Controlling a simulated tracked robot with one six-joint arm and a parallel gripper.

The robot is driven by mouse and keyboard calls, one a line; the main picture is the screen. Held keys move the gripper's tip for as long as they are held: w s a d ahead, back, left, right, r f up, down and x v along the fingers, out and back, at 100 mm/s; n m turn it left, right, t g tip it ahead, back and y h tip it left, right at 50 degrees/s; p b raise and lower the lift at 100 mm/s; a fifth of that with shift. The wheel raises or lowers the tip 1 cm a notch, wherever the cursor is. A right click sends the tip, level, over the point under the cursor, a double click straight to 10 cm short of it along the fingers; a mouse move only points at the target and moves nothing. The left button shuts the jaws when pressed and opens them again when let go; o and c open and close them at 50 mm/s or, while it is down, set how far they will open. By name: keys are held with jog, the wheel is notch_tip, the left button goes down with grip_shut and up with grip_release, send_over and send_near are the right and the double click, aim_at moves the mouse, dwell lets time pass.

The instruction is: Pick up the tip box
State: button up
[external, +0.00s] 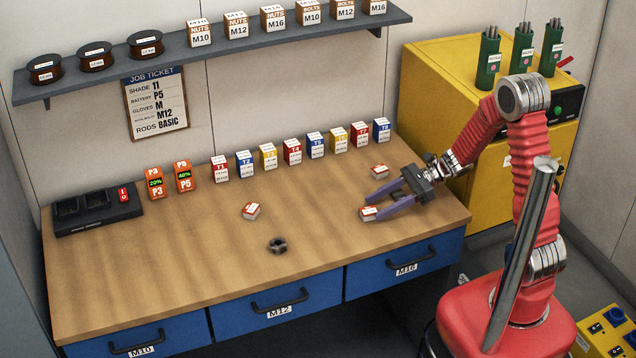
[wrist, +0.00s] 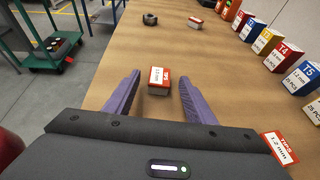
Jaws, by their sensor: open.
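Several small red and white tip boxes lie on the wooden bench. One tip box (external: 369,213) is at my fingertips; in the wrist view this box (wrist: 159,80) shows between the two purple fingers, toward their tips, with a TIPS label. I cannot tell whether a finger touches it. My gripper (external: 367,207) is open, low over the right part of the bench, pointing left; its fingers also show in the wrist view (wrist: 160,84). A second tip box (external: 379,170) lies on the wall side of my gripper, partly hidden in the wrist view (wrist: 280,147). A third (external: 251,210) lies farther left.
A dark nut (external: 277,245) lies near the bench's front. A row of coloured T-labelled boxes (external: 292,151) stands along the back, with orange battery packs (external: 184,177) and a black charger (external: 95,210) to the left. A yellow cabinet (external: 430,100) stands right. Mid-bench is mostly clear.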

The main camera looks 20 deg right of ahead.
aim_at(371, 209)
jog(key=shift+x, duration=2)
jog(key=c, duration=1.2)
jog(key=shift+r, duration=5.05)
